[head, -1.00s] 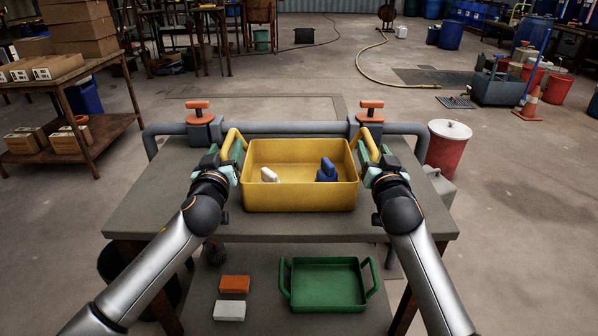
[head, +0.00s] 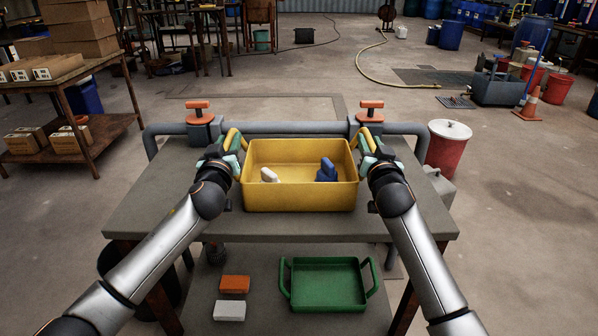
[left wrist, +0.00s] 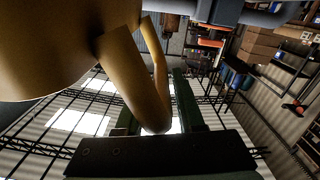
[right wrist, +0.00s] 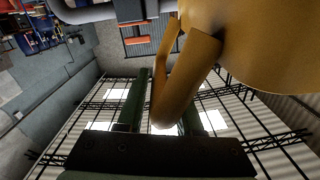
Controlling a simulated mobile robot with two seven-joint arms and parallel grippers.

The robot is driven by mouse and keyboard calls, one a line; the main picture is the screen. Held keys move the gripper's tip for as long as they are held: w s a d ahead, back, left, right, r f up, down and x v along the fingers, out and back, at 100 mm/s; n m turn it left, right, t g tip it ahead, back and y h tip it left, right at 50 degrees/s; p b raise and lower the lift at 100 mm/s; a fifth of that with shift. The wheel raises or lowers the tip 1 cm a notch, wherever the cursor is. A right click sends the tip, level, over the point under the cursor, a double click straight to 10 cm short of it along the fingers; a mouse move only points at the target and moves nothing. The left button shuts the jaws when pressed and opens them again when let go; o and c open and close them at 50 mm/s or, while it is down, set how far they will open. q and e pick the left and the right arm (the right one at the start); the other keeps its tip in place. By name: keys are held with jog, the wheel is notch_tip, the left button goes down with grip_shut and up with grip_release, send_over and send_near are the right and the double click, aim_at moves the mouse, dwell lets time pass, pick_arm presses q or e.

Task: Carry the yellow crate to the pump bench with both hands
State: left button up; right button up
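The yellow crate (head: 300,197) sits upright on the near bench, with a white item (head: 269,175) and a blue item (head: 326,170) inside. My left gripper (head: 234,152) is at the crate's left handle. In the left wrist view, its green fingers lie close on both sides of the yellow handle (left wrist: 137,80). My right gripper (head: 365,153) is at the right handle. In the right wrist view, its fingers lie close on both sides of that handle (right wrist: 185,80). Both grippers look shut on the handles. I cannot tell which thing is the pump bench.
The grey bench (head: 300,228) has a pipe with two orange-handled valves along its back. A green tray (head: 325,287), an orange block and a white block lie on its lower shelf. A red drum (head: 447,155) stands at right. A rusty table (head: 85,100) holds boxes at left.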

pick_arm(q)
grip_shut()
pick_arm(e)
grip_shut()
pick_arm(q)
jog(key=shift+a, duration=0.1)
pick_arm(e)
jog(key=shift+d+f, duration=0.1)
jog(key=shift+d, duration=0.05)
dwell(0.4)
